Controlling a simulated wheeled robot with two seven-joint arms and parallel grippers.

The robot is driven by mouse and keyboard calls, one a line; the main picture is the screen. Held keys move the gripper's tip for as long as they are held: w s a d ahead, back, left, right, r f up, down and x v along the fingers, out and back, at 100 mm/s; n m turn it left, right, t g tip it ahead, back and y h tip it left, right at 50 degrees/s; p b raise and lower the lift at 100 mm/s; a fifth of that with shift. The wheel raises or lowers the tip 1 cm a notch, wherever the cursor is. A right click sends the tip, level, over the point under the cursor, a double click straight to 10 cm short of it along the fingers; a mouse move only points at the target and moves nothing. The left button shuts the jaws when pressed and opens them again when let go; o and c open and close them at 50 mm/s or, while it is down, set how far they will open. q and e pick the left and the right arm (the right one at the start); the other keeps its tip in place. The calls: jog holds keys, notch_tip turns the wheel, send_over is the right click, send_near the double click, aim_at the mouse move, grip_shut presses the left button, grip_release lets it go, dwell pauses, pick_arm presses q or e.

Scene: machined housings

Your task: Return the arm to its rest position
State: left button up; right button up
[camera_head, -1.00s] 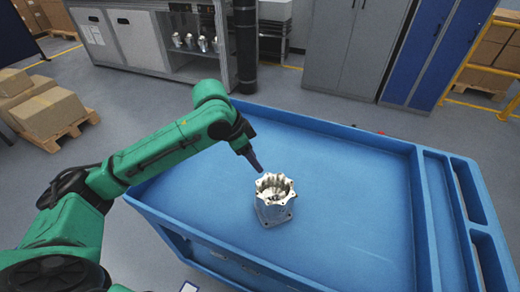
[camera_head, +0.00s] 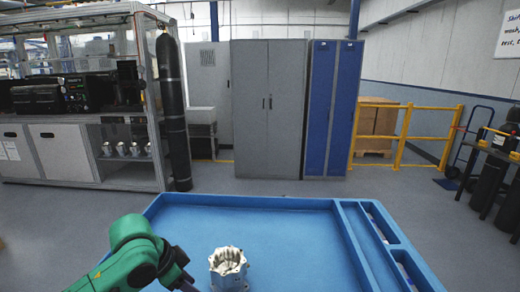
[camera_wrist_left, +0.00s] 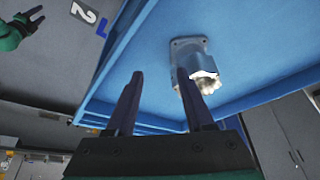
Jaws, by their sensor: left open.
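A silvery machined housing (camera_head: 228,268) with a scalloped rim stands upright on the blue cart (camera_head: 290,205), near the bottom edge of the head view. My green left arm comes in from the bottom left of that view, and its gripper is mostly cut off by the lower edge. In the left wrist view my left gripper (camera_wrist_left: 160,98) has its two dark fingers spread with nothing between them. The housing also shows there (camera_wrist_left: 200,68), beyond the right-hand finger and partly hidden by it. Whether finger and housing touch cannot be told.
The cart top around the housing is clear. Grey cabinets (camera_head: 268,110) and blue lockers (camera_head: 330,110) stand at the back. A glazed workbench (camera_head: 85,150) with several similar housings on its shelf is at left. A yellow railing (camera_head: 405,140) stands at right.

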pick_arm(q)
jog(key=s+d+f+n+t, duration=0.1)
jog(key=s+d+f, duration=0.1)
jog(key=f, duration=0.2)
jog(key=s+d+f+n, duration=0.1)
jog(key=s+d+f, duration=0.1)
jog(key=f, duration=0.1)
jog(key=s+a+f+n+y, duration=0.3)
jog(key=s+a+f+n, duration=0.3)
jog(key=s+a+f, duration=0.35)
jog(key=s+a+f+g, duration=0.1)
jog(key=s+f, duration=0.2)
jog(key=f, duration=0.8)
jog(key=s+a+f+g, duration=0.1)
jog(key=s+f, duration=0.2)
jog(key=f, duration=0.9)
jog(key=s+a+f+g, duration=0.1)
jog(key=s+a+f, duration=0.1)
jog(key=s+f, duration=1.1)
jog(key=shift+s+a+m, duration=0.25)
jog(key=shift+s+m, duration=0.05)
jog(key=shift+s, duration=0.9)
jog(key=shift+c, duration=0.2)
